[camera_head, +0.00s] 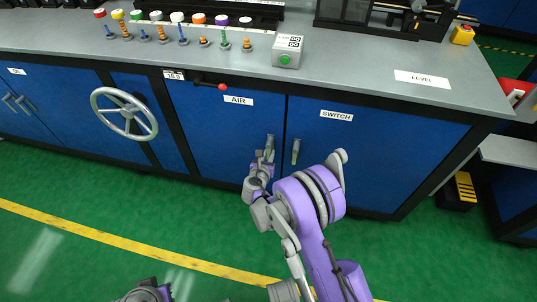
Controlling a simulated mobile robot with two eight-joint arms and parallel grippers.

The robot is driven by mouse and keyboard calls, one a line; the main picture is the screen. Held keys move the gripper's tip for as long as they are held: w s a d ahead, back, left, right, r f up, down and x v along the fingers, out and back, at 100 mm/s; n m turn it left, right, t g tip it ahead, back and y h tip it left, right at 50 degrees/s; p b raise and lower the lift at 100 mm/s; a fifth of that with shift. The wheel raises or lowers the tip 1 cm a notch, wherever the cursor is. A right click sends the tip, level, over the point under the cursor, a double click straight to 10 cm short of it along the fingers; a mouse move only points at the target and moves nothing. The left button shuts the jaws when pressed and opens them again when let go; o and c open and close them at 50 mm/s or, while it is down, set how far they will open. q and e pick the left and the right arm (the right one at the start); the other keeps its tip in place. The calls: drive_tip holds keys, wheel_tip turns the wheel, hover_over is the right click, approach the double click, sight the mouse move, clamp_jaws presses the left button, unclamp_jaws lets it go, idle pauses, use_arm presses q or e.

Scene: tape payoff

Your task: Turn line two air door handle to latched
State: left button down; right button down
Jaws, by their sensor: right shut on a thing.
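The blue air door (225,125) is in the cabinet front, under the white AIR label (239,100). Its grey handle (270,141) is near the door's right edge and stands about upright. My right gripper (267,156) is at the lower part of this handle and shut on it; the fingers partly hide the handle. My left gripper (148,292) shows only in part at the bottom edge, away from the cabinet, and its fingers cannot be made out.
The switch door (375,150) with its own handle (295,151) is just right of my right gripper. A grey handwheel (124,113) and a red-knobbed lever (210,84) stick out to the left. The grey countertop (350,72) holds a green-button box (287,51). Green floor in front is clear.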

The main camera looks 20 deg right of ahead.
drive_tip(key=c, duration=0.8)
unclamp_jaws()
drive_tip(key=p+v, duration=0.2)
drive_tip(key=v, duration=0.9)
drive_tip(key=shift+d, duration=0.1)
